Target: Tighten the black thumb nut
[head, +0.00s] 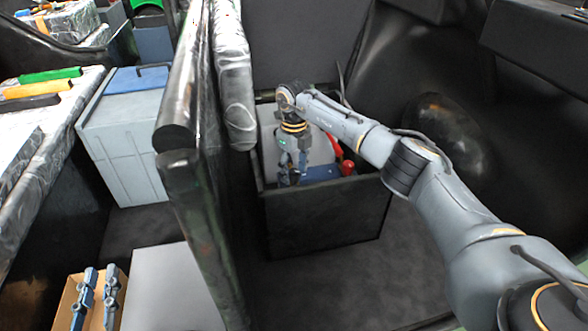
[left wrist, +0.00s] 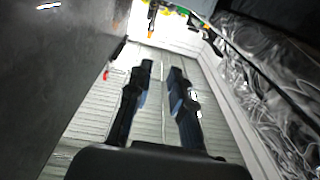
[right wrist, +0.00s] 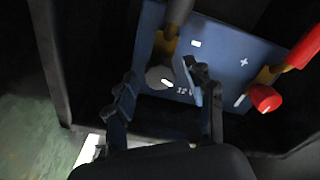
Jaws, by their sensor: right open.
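A blue 12 V battery (right wrist: 215,60) sits in a black box (head: 325,215); it also shows in the head view (head: 320,173). A dark cable with a brass-coloured clamp (right wrist: 165,45) lies by the minus mark. My left gripper (head: 97,272) is open and empty, far left of the box (left wrist: 161,72).
A red cap (right wrist: 265,98) and red cable are at the plus side. A dark upright panel (head: 195,200) stands between my two grippers. A grey bin with a blue lid (head: 125,125) and a wrapped bench (head: 60,140) are at left. Dark floor lies before the box.

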